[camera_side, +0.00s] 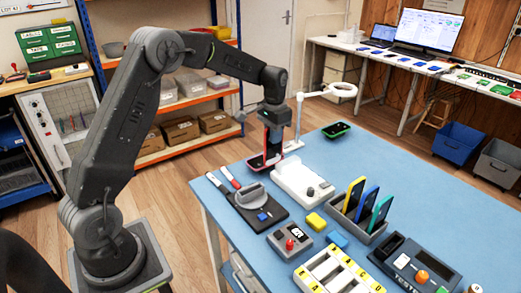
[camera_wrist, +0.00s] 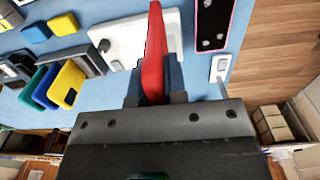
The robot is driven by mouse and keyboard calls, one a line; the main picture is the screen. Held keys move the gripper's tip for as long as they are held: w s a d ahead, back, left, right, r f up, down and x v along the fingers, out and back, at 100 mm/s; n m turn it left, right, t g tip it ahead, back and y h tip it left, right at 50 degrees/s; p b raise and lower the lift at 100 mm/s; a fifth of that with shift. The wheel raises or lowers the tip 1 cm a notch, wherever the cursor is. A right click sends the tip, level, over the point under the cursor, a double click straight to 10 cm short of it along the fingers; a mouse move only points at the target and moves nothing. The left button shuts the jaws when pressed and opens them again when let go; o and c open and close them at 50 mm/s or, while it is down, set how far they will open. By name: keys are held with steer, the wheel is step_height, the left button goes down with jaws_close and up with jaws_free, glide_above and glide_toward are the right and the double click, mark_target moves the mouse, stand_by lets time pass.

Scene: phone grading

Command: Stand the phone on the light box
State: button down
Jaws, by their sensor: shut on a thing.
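My gripper (camera_side: 272,126) is shut on a red phone (camera_wrist: 155,50). In the wrist view the phone stands up between the two fingers, seen nearly edge-on. In the side view the held phone is mostly lost against the dark gripper. The white light box (camera_side: 298,184) lies flat on the blue table, just in front of my gripper. It also shows in the wrist view (camera_wrist: 115,42), left of the held phone and partly behind it. I cannot tell how high the phone's lower edge is.
A dark pink-edged phone (camera_wrist: 212,22) lies beside the light box. A green-edged one (camera_side: 336,130) lies farther back. A rack (camera_side: 372,236) holds yellow, blue and teal phones. A ring lamp (camera_side: 341,90) on a post stands close to my gripper. A black tool mat (camera_side: 240,212) lies left.

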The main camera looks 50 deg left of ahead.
steer(key=w+a+f, duration=0.1)
steer(key=w, duration=0.6)
steer(key=shift+w+f, duration=0.35)
steer(key=shift+f, duration=0.3)
stand_by(1.3)
steer(key=shift+f, duration=0.7)
steer(key=shift+f, duration=0.1)
steer(key=shift+f, duration=0.35)
steer(key=shift+f, duration=0.3)
stand_by(0.5)
steer(key=shift+f, duration=0.25)
